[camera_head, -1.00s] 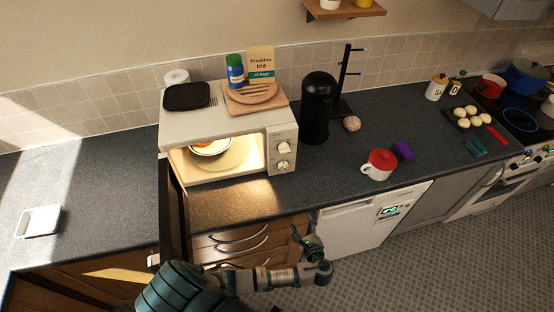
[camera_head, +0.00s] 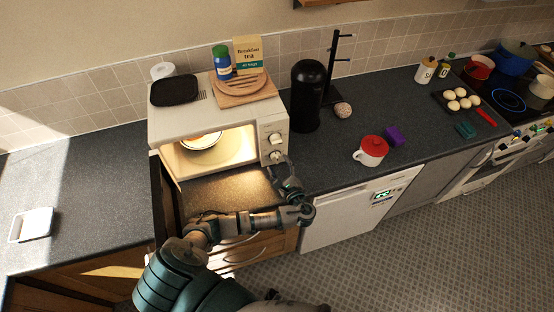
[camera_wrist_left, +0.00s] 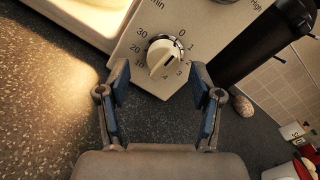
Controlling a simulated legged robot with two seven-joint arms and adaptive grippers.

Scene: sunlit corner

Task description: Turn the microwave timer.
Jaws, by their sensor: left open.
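The white microwave (camera_head: 190,128) stands on the dark counter with its door open and its inside lit; a bowl (camera_head: 201,141) is inside. Two knobs are on its right-hand panel. The lower one is the timer knob (camera_head: 276,156), with numbers around it; it shows large in the left wrist view (camera_wrist_left: 165,58). My left gripper (camera_head: 281,166) is in front of and just below the timer knob. In the wrist view its open, empty fingers (camera_wrist_left: 158,88) are on either side below the knob, apart from it. My right gripper is not in view.
A black cylinder (camera_head: 307,95) and a mug rack (camera_head: 334,62) stand right of the microwave. A tea box (camera_head: 248,55) and a board are on top.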

